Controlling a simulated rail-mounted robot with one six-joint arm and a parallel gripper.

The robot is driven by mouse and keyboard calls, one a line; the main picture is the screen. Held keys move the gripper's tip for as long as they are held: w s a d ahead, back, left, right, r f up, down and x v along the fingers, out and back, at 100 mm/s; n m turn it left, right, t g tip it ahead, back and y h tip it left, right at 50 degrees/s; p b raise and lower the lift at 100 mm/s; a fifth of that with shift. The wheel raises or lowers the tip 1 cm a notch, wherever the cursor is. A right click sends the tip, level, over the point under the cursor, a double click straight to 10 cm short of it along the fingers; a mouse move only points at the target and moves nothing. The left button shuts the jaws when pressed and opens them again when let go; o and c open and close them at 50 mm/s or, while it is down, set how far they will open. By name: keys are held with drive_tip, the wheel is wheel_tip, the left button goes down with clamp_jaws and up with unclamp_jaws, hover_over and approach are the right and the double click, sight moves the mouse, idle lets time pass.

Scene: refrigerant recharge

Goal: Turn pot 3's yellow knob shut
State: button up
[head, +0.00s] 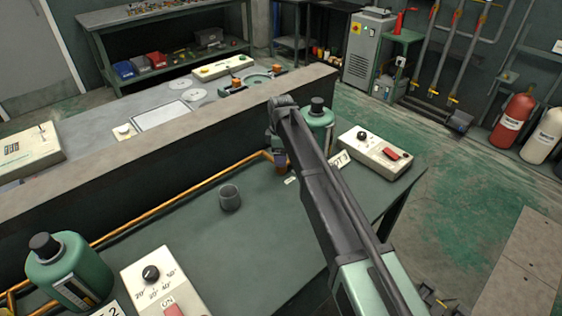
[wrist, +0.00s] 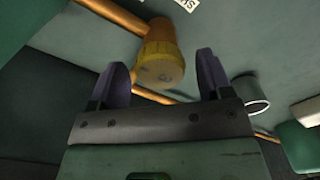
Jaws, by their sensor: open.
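The yellow knob (wrist: 163,62) sits at the end of an orange pipe and shows between my fingers in the wrist view.
A dark grey cup (head: 230,197) stands on the green bench to the left. A white control box (head: 375,153) with a red switch sits to the right. Another green pot (head: 68,270) and box (head: 160,280) are at the front left.

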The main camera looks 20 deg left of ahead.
drive_tip(key=shift+r, duration=0.1)
drive_tip(key=c, duration=0.9)
drive_tip(key=shift+m, duration=0.5)
drive_tip(key=m, duration=0.3)
drive_tip(key=shift+m, duration=0.4)
drive_tip(key=m, duration=0.4)
drive_tip(key=shift+m, duration=0.3)
drive_tip(key=m, duration=0.8)
drive_tip(key=shift+m, duration=0.4)
